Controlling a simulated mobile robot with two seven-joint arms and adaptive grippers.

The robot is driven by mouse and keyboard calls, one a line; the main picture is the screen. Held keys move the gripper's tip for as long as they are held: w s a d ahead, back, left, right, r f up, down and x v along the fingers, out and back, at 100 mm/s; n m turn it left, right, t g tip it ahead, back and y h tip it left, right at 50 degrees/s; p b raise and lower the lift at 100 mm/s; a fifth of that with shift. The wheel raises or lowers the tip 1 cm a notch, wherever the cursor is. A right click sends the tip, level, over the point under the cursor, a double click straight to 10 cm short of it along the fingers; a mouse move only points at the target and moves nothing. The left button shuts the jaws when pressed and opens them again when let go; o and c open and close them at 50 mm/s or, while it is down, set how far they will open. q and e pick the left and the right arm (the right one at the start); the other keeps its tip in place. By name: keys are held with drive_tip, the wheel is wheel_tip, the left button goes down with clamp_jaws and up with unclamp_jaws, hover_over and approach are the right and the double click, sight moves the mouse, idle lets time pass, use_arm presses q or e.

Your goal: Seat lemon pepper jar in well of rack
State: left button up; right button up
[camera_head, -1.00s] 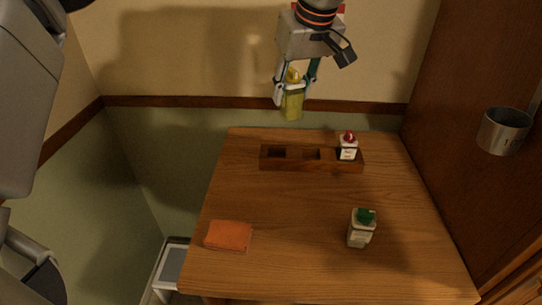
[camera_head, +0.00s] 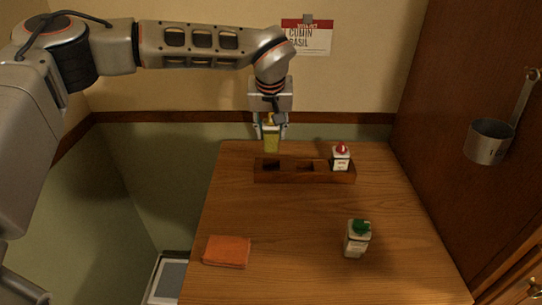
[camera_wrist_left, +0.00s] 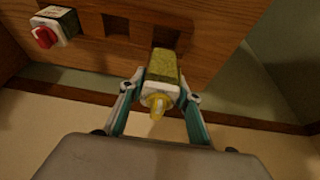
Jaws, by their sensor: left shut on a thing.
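The lemon pepper jar (camera_head: 271,139), yellow-green with a yellow top, is upright in my left gripper (camera_head: 271,132). The gripper is shut on it; in the left wrist view the two fingers close around the jar (camera_wrist_left: 163,68) near its cap. The wooden rack (camera_head: 304,178) lies along the back of the table. Its left well (camera_head: 271,165) and middle well (camera_head: 306,166) are empty. A red-capped jar (camera_head: 341,159) sits in the right well. The held jar is above and behind the left well, apart from the rack as far as I can tell. My right gripper is not in view.
A green-capped jar (camera_head: 357,240) stands on the front right of the table (camera_head: 290,225). An orange cloth (camera_head: 227,251) lies at front left. A metal cup (camera_head: 489,142) hangs at the right. A card (camera_head: 308,38) is on the back wall. The table's middle is clear.

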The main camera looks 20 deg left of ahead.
use_arm(q)
drive_tip(key=shift+f, duration=4.35)
drive_tip(key=shift+f, duration=0.15)
drive_tip(key=o, duration=1.2)
